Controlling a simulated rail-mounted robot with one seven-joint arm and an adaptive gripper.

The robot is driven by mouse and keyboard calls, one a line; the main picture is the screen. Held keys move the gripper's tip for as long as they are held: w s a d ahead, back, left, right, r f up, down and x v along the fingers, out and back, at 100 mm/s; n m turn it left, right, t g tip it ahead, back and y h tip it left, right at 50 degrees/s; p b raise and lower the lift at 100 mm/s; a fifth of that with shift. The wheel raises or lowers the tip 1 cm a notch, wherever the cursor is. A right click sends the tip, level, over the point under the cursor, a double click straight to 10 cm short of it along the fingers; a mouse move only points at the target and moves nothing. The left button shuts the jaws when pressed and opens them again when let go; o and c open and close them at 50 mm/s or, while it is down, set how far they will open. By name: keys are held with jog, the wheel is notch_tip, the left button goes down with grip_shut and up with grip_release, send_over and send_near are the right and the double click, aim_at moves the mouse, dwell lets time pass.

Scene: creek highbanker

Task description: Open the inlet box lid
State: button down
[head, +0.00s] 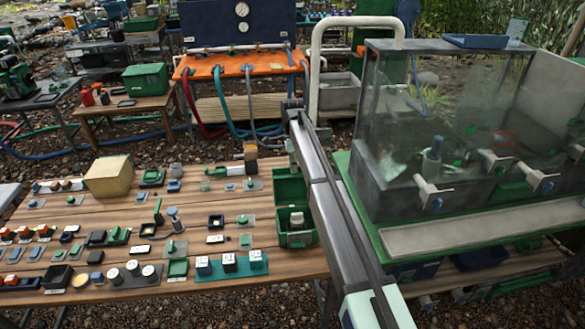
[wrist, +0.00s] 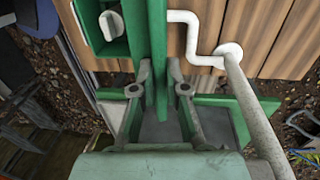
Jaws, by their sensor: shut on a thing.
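The inlet box (head: 297,239) is a small green box on the right end of the wooden table, beside my arm. A white knob shows inside it, and a green panel that looks like its lid (head: 289,184) stands up at its back. In the wrist view the inlet box (wrist: 88,32) is at the upper left with the white knob visible. The upright green lid (wrist: 157,45) shows nearly edge-on and runs down between the fingers. My gripper (wrist: 160,92) is shut on this lid. In the head view I cannot make out the fingers clearly.
A white bent pipe (wrist: 190,40) lies close to the right of the lid in the wrist view. A clear-walled tank (head: 440,120) stands right of my arm. Switches and small boxes crowd the wooden table (head: 120,235) to the left.

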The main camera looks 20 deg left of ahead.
jog(key=shift+s+d+t, duration=0.3)
jog(key=shift+s+d, duration=0.1)
jog(key=shift+s, duration=0.25)
jog(key=shift+w+r, duration=0.1)
jog(key=shift+r, duration=0.1)
jog(key=shift+a, duration=0.1)
jog(key=c, duration=1.2)
grip_release()
jog(key=r, duration=1.2)
jog(key=shift+w+a, duration=0.1)
jog(key=shift+w, duration=0.2)
